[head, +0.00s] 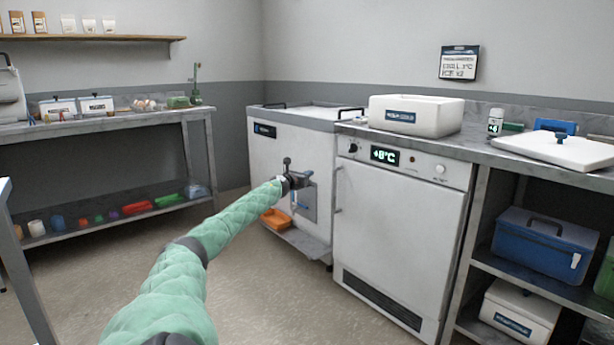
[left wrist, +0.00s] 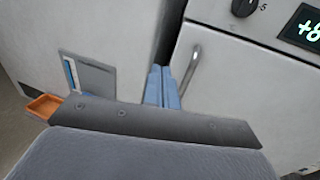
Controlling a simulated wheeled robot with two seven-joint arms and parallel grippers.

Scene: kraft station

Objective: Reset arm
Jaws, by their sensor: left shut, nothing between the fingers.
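My left arm in its green padded sleeve reaches forward from the bottom of the head view. My left gripper (head: 300,180) is at its end, in front of the white chest unit (head: 262,150), and looks small and dark there. In the left wrist view its blue fingers (left wrist: 163,88) are together with nothing between them. They point toward the gap between the chest unit and the white cabinet with the display (left wrist: 235,85). I cannot tell how far they are from either surface. My right gripper is in neither view.
An orange tray (head: 275,218) sits low at the chest unit. The white cabinet's door (head: 395,235) is shut and its display reads about +8°C. A white box (head: 416,115) and a white lid (head: 560,148) are on the counter. The floor (head: 255,295) in front is clear.

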